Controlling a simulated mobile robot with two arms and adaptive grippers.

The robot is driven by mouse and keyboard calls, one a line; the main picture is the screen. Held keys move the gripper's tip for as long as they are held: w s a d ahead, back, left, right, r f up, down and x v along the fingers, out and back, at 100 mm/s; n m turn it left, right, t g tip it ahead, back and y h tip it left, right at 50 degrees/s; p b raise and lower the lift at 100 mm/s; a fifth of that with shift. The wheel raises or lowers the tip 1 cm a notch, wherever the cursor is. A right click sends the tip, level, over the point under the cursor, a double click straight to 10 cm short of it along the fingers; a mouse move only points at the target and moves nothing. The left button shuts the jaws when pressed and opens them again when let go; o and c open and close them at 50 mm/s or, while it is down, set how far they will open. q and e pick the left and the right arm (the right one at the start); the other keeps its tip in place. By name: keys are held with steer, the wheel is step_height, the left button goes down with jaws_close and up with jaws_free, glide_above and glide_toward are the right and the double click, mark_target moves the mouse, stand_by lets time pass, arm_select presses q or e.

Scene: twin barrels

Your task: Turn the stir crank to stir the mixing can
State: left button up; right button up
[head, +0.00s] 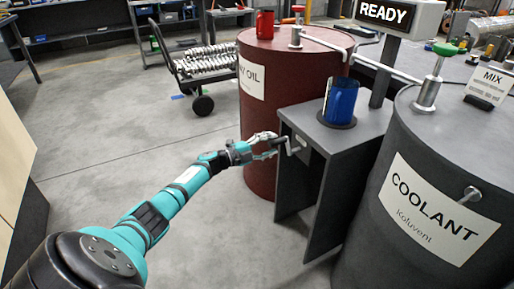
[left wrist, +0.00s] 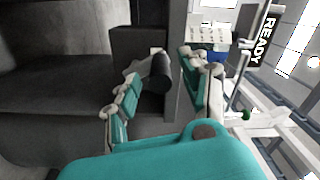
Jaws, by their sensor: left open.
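The blue mixing can (head: 341,98) stands upright on a dark round base on top of the grey stand (head: 372,128). The stir crank (head: 291,145) sticks out from the stand's left side, below the can. My left gripper (head: 272,146) is at the crank with its fingers open. In the left wrist view, the dark crank grip (left wrist: 160,72) lies between the two spread fingers of my gripper (left wrist: 160,88). I cannot tell whether either finger touches it. Part of the blue can (left wrist: 216,57) shows behind the right finger. My right gripper is not in view.
A red oil barrel (head: 262,125) stands behind the stand and a dark coolant barrel (head: 380,225) stands to its right. A READY sign (head: 391,13) rises on a post behind the can. A wheeled cart (head: 205,68) is farther back. Floor to the left is clear.

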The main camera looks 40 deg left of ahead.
arm_select(q)
steer(key=v, duration=1.1)
